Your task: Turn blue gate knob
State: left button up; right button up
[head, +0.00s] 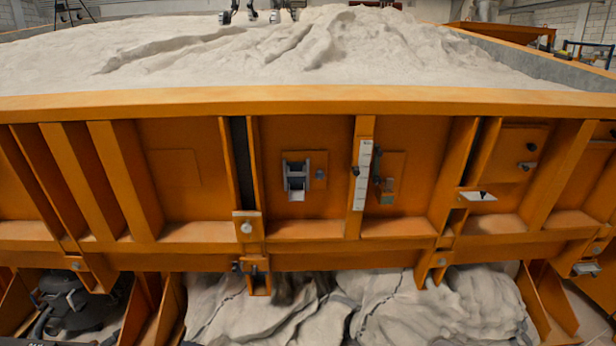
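The orange side wall of the sandbed (200,235) fills the view. A small grey metal slide or gate fitting (297,173) sits on its middle panel, with a pale opening at its lower end. A small dark knob-like part (320,174) is just right of it. I cannot tell whether this is the gate knob, and no knob looks clearly blue. A round pale knob (246,228) is on a bracket at lower left of centre. Neither of my grippers is in view.
A white scale strip (362,175) with a dark pointer is on an upright rib. A dark fitting (385,186) is beside it. Pale sand (300,55) fills the bed above the top rail (300,101). Wrinkled pale sheeting (400,305) lies below. Orange ribs project from the wall.

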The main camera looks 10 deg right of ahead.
aim_at(320, 175)
jog(key=u, duration=0.55)
jog(key=i, duration=0.8)
jog(key=u, duration=0.3)
